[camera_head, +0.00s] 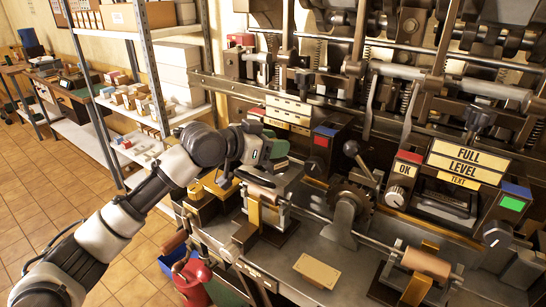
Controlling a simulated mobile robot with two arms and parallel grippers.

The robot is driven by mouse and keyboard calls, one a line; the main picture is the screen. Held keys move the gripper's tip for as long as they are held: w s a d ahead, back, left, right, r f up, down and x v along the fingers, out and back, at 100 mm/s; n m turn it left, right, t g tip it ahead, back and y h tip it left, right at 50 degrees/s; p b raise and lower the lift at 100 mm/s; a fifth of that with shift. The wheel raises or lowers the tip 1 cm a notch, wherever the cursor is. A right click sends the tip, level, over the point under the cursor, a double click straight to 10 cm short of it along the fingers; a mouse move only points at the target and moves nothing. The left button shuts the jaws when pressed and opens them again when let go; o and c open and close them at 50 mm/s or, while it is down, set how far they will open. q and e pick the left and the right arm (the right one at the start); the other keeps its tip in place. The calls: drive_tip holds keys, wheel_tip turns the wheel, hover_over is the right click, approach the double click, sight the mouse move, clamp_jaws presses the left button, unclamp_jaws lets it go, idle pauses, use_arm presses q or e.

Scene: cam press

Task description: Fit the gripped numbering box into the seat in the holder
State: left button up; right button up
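My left arm comes in from the lower left, and its gripper (268,177) is at the press bench, over a brass-coloured bracket (254,212) with a copper-coloured roller (262,193). The gripper's fingers are dark and small here, and I cannot tell whether they are closed on anything. I cannot make out the numbering box as a separate thing from the dark parts around the fingers. The seat in the holder is not clear either; the gripper and bracket cover that spot. My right gripper is not in view.
A tan block (316,271) lies on the bench's front. A second brass bracket with a copper roller (426,263) stands to the right on a shaft. A labelled control panel (463,165) is behind it. A red bucket (192,280) is below left. Shelves (181,55) stand at the back left.

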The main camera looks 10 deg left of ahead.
use_arm(q)
drive_tip(key=c, duration=0.7)
drive_tip(key=shift+r, duration=0.1)
clamp_jaws()
